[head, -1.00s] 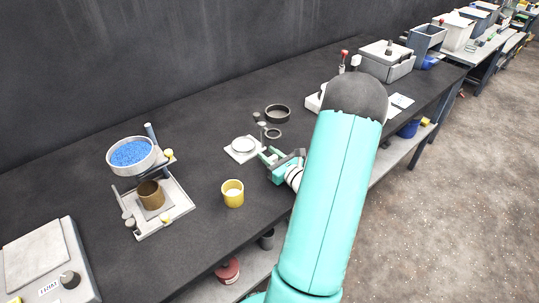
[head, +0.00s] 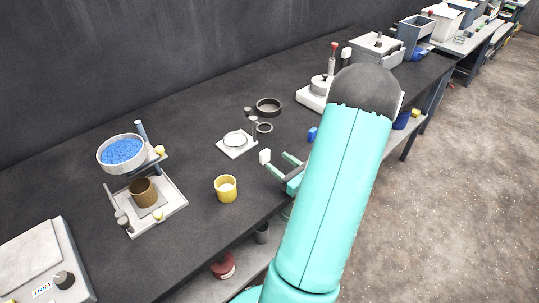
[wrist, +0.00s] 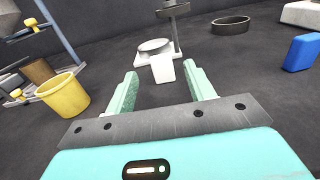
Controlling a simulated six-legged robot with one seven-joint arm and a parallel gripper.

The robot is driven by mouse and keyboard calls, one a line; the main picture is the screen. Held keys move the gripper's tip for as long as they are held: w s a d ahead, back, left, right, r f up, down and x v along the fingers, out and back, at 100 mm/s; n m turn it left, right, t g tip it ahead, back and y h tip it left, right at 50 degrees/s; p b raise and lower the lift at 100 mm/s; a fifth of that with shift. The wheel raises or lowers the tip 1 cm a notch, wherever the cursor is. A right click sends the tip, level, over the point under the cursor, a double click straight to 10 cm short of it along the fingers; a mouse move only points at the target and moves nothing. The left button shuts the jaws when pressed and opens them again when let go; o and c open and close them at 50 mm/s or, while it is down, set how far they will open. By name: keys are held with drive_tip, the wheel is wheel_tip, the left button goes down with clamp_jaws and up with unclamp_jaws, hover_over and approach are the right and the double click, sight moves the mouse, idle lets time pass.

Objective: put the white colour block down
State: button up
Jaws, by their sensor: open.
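The white colour block (head: 265,156) stands on the dark bench top, just in front of the small white stand with a round pan (head: 234,143). It also shows in the wrist view (wrist: 163,69), beyond and between my fingertips. My gripper (head: 279,164) is open and empty, low over the bench, with its two teal fingers apart and pointing at the block. In the wrist view the fingers (wrist: 163,78) frame the block without touching it.
A yellow cup (head: 226,189) stands left of my gripper, and a blue block (head: 312,134) lies to the right. A dark ring dish (head: 268,107) is farther back. A sieve of blue grains (head: 122,152) is on a stand at left. The bench's front edge is close.

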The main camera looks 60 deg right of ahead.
drive_tip(key=shift+v, duration=1.35)
drive_tip(key=w+a+r+n+y, duration=0.1)
drive_tip(key=w+a+n+y, duration=0.1)
drive_tip(key=a, duration=0.1)
drive_tip(key=w+a+r+n+y, duration=0.2)
drive_tip(key=w+a, duration=0.1)
drive_tip(key=w+a+r+n+g+y, duration=0.1)
drive_tip(key=w+a+n+y, duration=0.1)
drive_tip(key=a+n+y, duration=0.1)
drive_tip(key=shift+w+r, duration=0.15)
drive_tip(key=shift+r, duration=0.2)
drive_tip(key=a+r+n+g+y, duration=0.3)
drive_tip(key=a+n+g, duration=0.3)
drive_tip(key=a+n, duration=0.5)
drive_tip(key=a+r+n+g+y, duration=0.25)
drive_tip(key=a+n+g, duration=0.5)
drive_tip(key=a, duration=0.65)
drive_tip(key=s+a+r+n+t+h, duration=0.1)
drive_tip(key=s+a+r+n+h, duration=0.1)
drive_tip(key=r+n+h, duration=0.2)
drive_tip(key=s+a+r+n+t+h, duration=0.1)
drive_tip(key=s+a+r+n+h, duration=0.1)
drive_tip(key=n, duration=0.7)
wheel_tip(320, 180, up, 4)
drive_tip(key=shift+a+f+h, duration=0.15)
drive_tip(key=shift+a+h, duration=0.3)
drive_tip(key=shift+h, duration=0.8)
drive_tip(key=shift+d+t, duration=0.1)
drive_tip(key=shift+t, duration=0.15)
